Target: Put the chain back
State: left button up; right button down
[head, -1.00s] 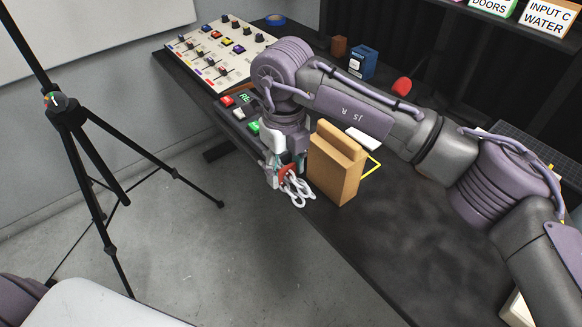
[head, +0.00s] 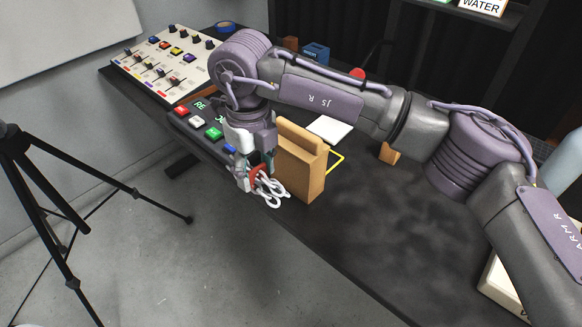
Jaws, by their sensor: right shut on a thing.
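The chain (head: 270,192) has white links and one red link, and it hangs bunched at my right gripper (head: 249,174). The gripper points down and is shut on the chain, at the front edge of the dark table, just left of a brown wooden block (head: 301,167). The arm's wrist hides part of the fingers. I cannot tell whether the gripper touches the block. My left gripper is not in view.
The dark table (head: 400,215) has clear room right of the block. A yellow outline (head: 336,162) and a white pad (head: 330,129) lie behind the block. A button panel (head: 197,124) and a knob board (head: 165,60) are at the left. A black tripod (head: 40,185) stands on the floor.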

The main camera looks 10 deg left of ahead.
jog(key=shift+s+a, duration=0.2)
jog(key=shift+a, duration=0.95)
jog(key=shift+d, duration=0.25)
jog(key=shift+a, duration=0.1)
